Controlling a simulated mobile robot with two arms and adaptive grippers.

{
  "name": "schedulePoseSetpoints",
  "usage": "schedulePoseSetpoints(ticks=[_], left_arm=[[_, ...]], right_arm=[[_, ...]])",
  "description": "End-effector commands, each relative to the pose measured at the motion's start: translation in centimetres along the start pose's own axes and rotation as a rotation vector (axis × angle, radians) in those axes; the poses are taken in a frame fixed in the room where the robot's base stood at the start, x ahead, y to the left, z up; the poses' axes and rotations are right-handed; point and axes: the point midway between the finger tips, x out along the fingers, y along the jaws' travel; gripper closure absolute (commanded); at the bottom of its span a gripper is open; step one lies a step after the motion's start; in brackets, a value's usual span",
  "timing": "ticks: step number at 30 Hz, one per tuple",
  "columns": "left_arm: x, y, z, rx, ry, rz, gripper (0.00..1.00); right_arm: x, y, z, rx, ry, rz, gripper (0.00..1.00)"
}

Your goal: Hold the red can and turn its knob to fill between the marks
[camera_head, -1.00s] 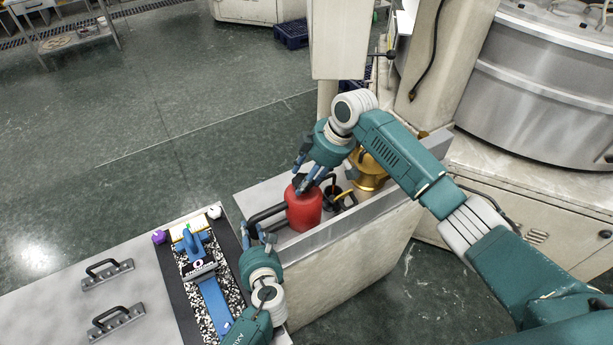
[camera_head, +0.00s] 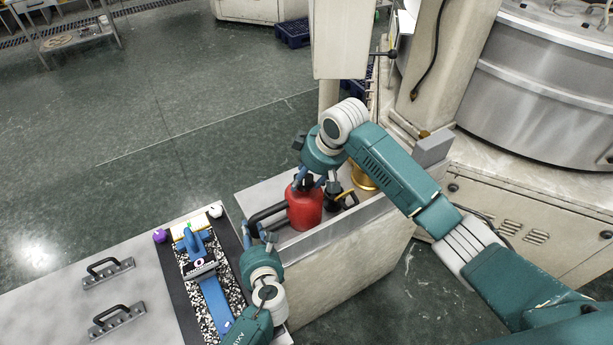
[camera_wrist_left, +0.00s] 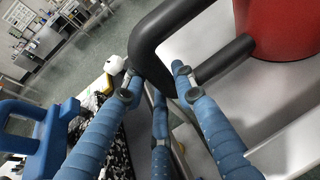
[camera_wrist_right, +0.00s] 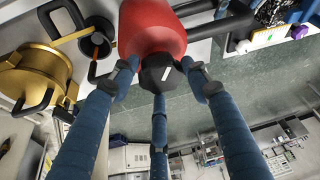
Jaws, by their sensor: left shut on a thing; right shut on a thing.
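The red can (camera_head: 304,211) stands upright in the pale tray (camera_head: 330,232) and also shows in the left wrist view (camera_wrist_left: 285,28) and the right wrist view (camera_wrist_right: 150,28). Its thick black handle (camera_head: 266,214) sticks out to the left; my left gripper (camera_head: 260,237) is shut on this handle (camera_wrist_left: 172,35). The black knob (camera_wrist_right: 160,72) is on the can's top. My right gripper (camera_head: 308,184) comes down from above, shut on the knob with its fingers around it. No fill marks can be made out.
A brass pot (camera_wrist_right: 38,72) and a small black cup with a yellow handle (camera_wrist_right: 95,44) stand beside the can. To the left, a worktop (camera_head: 60,300) carries black handles, a blue tool (camera_head: 213,300) and a purple knob (camera_head: 159,236). A beige column rises behind.

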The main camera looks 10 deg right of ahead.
Motion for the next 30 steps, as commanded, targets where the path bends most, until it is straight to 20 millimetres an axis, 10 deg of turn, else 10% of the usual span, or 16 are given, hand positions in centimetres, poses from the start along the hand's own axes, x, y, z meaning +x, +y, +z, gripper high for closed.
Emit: schedulePoseSetpoints(ticks=[8,9,12,30], left_arm=[[-0.2,-0.5,-0.1,0.005,0.003,-0.011,1.00],[-0.2,-0.5,-0.1,0.005,0.003,-0.011,1.00],[-0.2,-0.5,-0.1,0.005,0.003,-0.010,1.00],[0.0,0.0,-0.1,0.002,0.002,0.000,1.00]], right_arm=[[-0.2,-0.4,-0.6,-0.003,0.015,-0.008,0.80],[-0.2,-0.5,-0.6,-0.004,0.015,-0.008,0.50],[-0.2,-0.4,-0.6,-0.004,0.014,-0.008,0.36],[-3.5,0.0,-0.3,-0.003,0.009,-0.001,0.36]])
